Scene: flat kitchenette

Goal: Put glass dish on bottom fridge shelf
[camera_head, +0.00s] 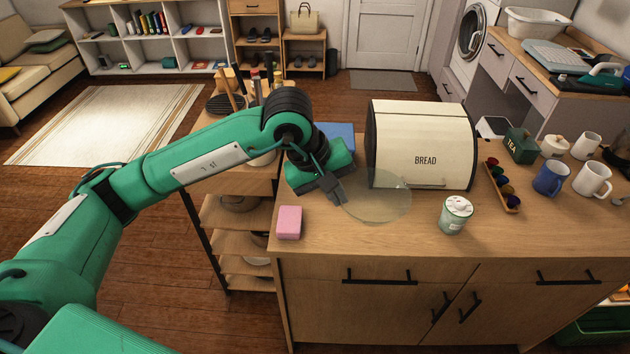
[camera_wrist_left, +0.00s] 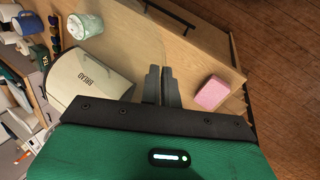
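The glass dish (camera_head: 380,206) is round and see-through. It is at the front of the wooden counter, before the bread box, and shows only faintly in the wrist view. My left gripper (camera_head: 341,197) is at the dish's left edge, its fingers pointing toward the dish. In the left wrist view the two fingers (camera_wrist_left: 161,84) are nearly together, with a thin gap, and appear shut on the rim. I cannot tell whether the dish is lifted off the counter. The fridge and my right gripper are not in view.
The cream bread box (camera_head: 420,145) stands just behind the dish. A pink sponge (camera_head: 289,222) lies left of it and a green-white jar (camera_head: 455,214) right. The counter front between sponge and jar is clear.

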